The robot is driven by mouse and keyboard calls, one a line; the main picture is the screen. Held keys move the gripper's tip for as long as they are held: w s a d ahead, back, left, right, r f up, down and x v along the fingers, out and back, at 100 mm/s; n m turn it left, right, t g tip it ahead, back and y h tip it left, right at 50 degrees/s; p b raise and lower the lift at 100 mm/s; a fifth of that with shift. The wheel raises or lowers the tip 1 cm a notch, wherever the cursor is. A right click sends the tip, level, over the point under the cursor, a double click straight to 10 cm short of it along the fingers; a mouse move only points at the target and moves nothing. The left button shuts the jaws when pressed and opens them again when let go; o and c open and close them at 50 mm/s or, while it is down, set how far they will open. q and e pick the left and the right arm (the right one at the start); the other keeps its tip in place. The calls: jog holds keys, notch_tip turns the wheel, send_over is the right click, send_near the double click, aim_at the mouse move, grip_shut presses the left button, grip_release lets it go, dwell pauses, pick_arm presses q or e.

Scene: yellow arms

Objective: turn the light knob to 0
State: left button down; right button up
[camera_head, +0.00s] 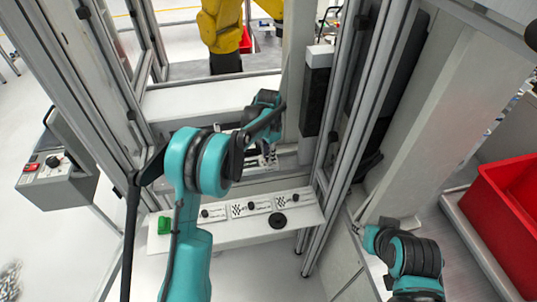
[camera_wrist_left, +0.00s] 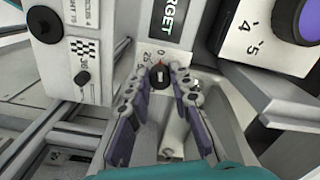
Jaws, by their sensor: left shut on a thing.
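The light knob (camera_wrist_left: 160,77) is a small dark knob with a red mark at its upper edge, seen in the left wrist view. It sits on a pale panel (camera_wrist_left: 176,57) with small printed numbers, a 0 among them, just beyond the red mark. My left gripper (camera_wrist_left: 161,80) is shut on the knob, with a fingertip on each side. In the head view my left gripper (camera_head: 266,158) reaches down behind the white ledge, and the knob cannot be made out there. My right arm shows at the lower right of the head view; its gripper is not seen.
A TARGET display (camera_wrist_left: 170,20) is above the knob. A panel with another black knob (camera_wrist_left: 82,79) is on the left, and a numbered box with a purple knob (camera_wrist_left: 308,20) on the right. A white ledge (camera_head: 240,232) and metal posts (camera_head: 335,130) stand close to my left arm.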

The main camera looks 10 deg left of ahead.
pick_arm(q)
jog(key=shift+m, duration=0.4)
jog(key=c, duration=1.3)
grip_release()
jog(key=shift+c, duration=0.2)
jog(key=shift+r, duration=0.1)
notch_tip(320, 180, up, 12)
